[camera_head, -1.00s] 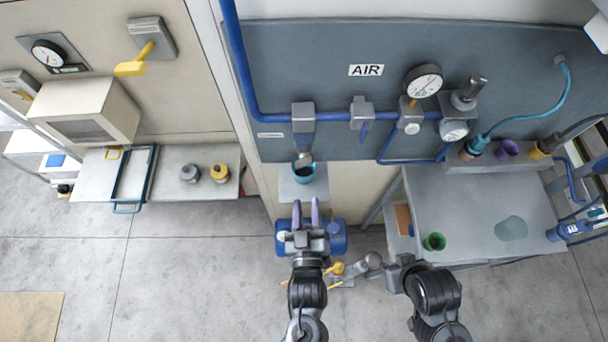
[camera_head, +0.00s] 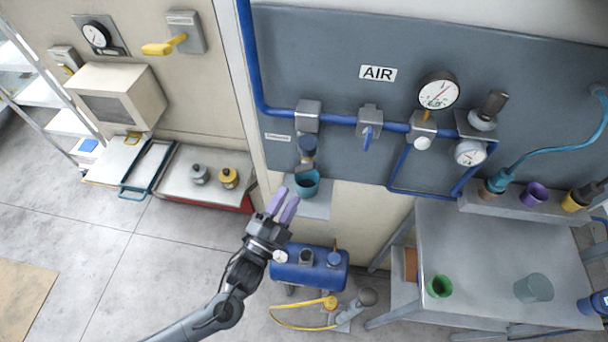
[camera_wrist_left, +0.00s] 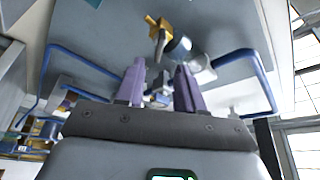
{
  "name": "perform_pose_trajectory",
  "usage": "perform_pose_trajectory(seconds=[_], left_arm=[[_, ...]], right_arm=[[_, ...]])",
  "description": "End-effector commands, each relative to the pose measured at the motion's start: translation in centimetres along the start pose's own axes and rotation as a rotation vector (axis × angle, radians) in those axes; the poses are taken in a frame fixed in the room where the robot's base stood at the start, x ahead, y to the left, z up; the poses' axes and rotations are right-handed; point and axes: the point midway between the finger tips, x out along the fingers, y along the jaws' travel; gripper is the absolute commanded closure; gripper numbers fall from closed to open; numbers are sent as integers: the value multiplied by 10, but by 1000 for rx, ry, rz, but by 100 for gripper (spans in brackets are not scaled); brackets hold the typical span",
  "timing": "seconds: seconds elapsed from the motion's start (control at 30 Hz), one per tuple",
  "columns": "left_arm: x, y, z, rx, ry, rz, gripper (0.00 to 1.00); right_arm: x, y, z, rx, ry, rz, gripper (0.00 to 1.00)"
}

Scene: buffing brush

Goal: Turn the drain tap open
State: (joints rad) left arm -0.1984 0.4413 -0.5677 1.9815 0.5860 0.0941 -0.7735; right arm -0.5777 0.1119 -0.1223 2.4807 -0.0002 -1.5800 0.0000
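The drop leg (camera_head: 306,147) hangs from the blue air pipe on the grey panel, with a teal cup (camera_head: 307,185) below it. The drain tap is too small to make out surely in the head view. In the left wrist view, a brass fitting with a short grey lever (camera_wrist_left: 158,32) shows beyond the fingers, beside a rounded silvery part (camera_wrist_left: 184,52); it may be the tap. My left gripper (camera_head: 285,205) is open and empty, its purple fingers just below and left of the cup. The fingers also show apart in the wrist view (camera_wrist_left: 161,82). My right gripper is out of view.
A blue tank (camera_head: 312,272) sits below the left gripper. A blue-handled valve (camera_head: 369,128) and gauges (camera_head: 438,91) are on the panel to the right. A grey table (camera_head: 480,250) with a green cup (camera_head: 439,286) stands at right. Floor at left is open.

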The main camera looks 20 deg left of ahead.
Motion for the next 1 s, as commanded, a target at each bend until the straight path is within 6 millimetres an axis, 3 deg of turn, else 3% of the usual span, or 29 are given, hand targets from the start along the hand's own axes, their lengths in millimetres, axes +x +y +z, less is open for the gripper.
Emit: perform_pose_trajectory(seconds=[0.2, 0.43, 0.63, 0.93, 1.0], left_arm=[[38, -1, -1, 0, 1, -2, 63], [68, 0, -1, -1, 1, -1, 63], [79, 0, 0, -1, 0, 0, 63], [80, 0, 0, -2, 0, 1, 63], [80, 0, 0, -2, 0, 1, 70]], right_arm=[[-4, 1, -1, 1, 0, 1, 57], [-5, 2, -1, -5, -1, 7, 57], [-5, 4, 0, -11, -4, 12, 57], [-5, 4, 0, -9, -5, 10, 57], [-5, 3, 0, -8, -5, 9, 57]])
